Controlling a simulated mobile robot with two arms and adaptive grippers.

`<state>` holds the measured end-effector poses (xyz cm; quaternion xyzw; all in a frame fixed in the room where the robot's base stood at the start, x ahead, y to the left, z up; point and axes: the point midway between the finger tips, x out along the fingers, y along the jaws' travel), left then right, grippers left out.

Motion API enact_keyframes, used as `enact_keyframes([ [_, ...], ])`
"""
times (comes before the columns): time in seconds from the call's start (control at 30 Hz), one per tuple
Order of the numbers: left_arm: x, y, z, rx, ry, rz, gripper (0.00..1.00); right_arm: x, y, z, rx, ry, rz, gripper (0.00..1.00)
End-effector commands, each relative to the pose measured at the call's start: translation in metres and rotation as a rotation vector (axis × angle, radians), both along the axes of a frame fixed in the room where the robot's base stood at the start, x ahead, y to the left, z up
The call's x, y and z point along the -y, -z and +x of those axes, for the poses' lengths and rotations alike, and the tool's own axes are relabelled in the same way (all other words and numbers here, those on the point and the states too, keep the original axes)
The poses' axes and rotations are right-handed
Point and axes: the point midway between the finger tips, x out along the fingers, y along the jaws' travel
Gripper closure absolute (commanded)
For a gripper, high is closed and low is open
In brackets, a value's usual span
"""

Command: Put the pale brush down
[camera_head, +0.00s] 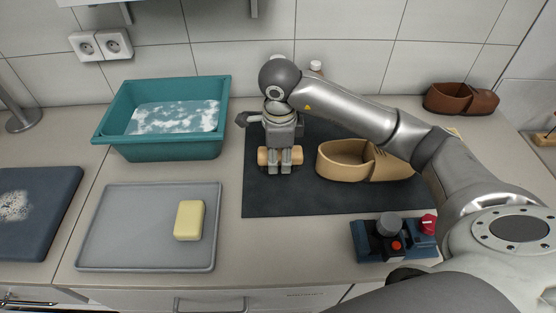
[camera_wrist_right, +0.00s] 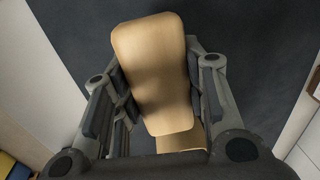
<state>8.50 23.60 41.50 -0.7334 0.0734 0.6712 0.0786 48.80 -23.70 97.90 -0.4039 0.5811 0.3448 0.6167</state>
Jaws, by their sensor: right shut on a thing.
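The pale brush (camera_head: 264,157) is a tan wooden block over the left part of the dark mat (camera_head: 300,200). My right gripper (camera_head: 280,160) points down and is shut on it. In the right wrist view the brush (camera_wrist_right: 155,75) fills the space between the fingers, its smooth tan face toward the camera. The mat (camera_wrist_right: 70,30) shows behind it there. The bristles are hidden, and I cannot tell whether the brush touches the mat. My left gripper is not in view.
A tan shoe (camera_head: 345,160) stands on the mat right of the gripper. A teal basin (camera_head: 165,150) with foamy water and a grey tray (camera_head: 130,230) with yellow soap (camera_head: 189,220) are left. The mat's front is clear.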

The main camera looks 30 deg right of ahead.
Motion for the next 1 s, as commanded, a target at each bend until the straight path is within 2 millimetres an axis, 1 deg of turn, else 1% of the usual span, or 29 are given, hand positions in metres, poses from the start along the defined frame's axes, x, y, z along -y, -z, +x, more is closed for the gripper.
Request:
enact_keyframes([
  [0.17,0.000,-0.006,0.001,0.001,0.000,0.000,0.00,0.000,0.013,0.009,-0.003,0.000,-0.001,0.86],
  [0.3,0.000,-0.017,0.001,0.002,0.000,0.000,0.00,0.000,0.031,0.007,-0.004,-0.001,0.001,0.86],
  [0.4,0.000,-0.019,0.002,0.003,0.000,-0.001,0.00,0.000,0.039,0.008,-0.001,0.000,0.000,0.86],
  [0.67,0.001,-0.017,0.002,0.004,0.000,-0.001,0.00,0.000,0.041,0.008,0.002,-0.001,-0.001,0.86],
  [0.77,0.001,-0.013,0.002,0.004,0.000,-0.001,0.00,0.000,0.045,0.008,0.002,-0.001,-0.001,0.86],
  [0.8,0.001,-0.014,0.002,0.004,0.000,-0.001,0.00,0.000,0.044,0.008,0.002,-0.001,-0.001,0.58],
  [0.93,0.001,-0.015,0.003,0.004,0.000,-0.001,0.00,0.000,0.043,0.008,0.001,-0.001,-0.001,0.41],
  [0.97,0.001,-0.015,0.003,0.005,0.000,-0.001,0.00,0.000,0.043,0.008,0.001,-0.001,-0.001,0.39],
  [1.0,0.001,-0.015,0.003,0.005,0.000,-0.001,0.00,0.000,0.043,0.008,0.001,-0.001,-0.001,0.39],
])
